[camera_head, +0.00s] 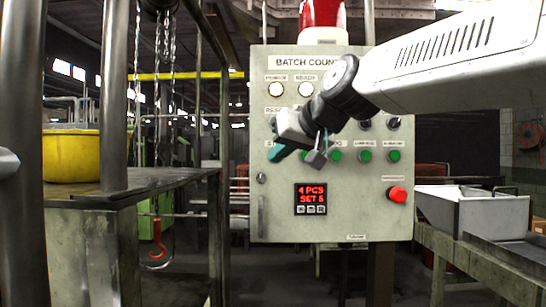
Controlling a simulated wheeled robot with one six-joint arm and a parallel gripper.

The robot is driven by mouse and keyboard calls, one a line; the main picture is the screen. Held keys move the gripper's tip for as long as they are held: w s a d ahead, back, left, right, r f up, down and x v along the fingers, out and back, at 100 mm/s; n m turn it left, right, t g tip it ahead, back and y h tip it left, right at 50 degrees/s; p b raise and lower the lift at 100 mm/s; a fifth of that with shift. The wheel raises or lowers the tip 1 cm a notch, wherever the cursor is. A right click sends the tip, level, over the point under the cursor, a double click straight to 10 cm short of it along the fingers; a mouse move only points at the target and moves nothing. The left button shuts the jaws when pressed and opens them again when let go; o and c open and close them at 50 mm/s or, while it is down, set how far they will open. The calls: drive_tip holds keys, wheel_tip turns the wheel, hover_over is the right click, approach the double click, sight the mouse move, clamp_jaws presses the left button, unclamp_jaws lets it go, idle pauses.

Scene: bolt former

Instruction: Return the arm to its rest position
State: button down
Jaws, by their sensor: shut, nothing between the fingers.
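My arm, white with a black wrist, reaches in from the upper right. My gripper (298,158) is in front of the left-middle part of a grey control panel (345,225) headed "BATCH COUNT". The gripper points down and left; it is shut and holds nothing. Its gap from the panel cannot be judged. The arm and gripper hide part of the panel's buttons and labels. A red display (311,199) reads "4 PCS SET" with a last character I cannot read surely. A red button (397,194) sits at the lower right.
A yellow tub (70,155) stands on a metal bench (75,225) at left, behind thick posts. A grey bin (490,212) sits on a stand at right. A red beacon (322,14) tops the panel.

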idle(0.3)
drive_tip(key=s+d+f+g+h, duration=0.25)
drive_tip(key=s+f, duration=0.25)
drive_tip(key=f, duration=0.3)
drive_tip(key=s+d+f+g+h, duration=0.15)
drive_tip(key=s+d+f, duration=0.25)
drive_tip(key=f, duration=0.4)
drive_tip(key=s+d+f+m+g+h, duration=0.1)
drive_tip(key=s+d+f+m+g, duration=0.1)
drive_tip(key=s+d+f, duration=0.6)
drive_tip(key=s+d+f+m+g+h, duration=0.2)
drive_tip(key=s+d+f, duration=0.6)
drive_tip(key=s, duration=0.7)
drive_tip(key=shift+d+g, duration=0.4)
drive_tip(key=shift+d, duration=0.25)
drive_tip(key=shift+w, duration=0.1)
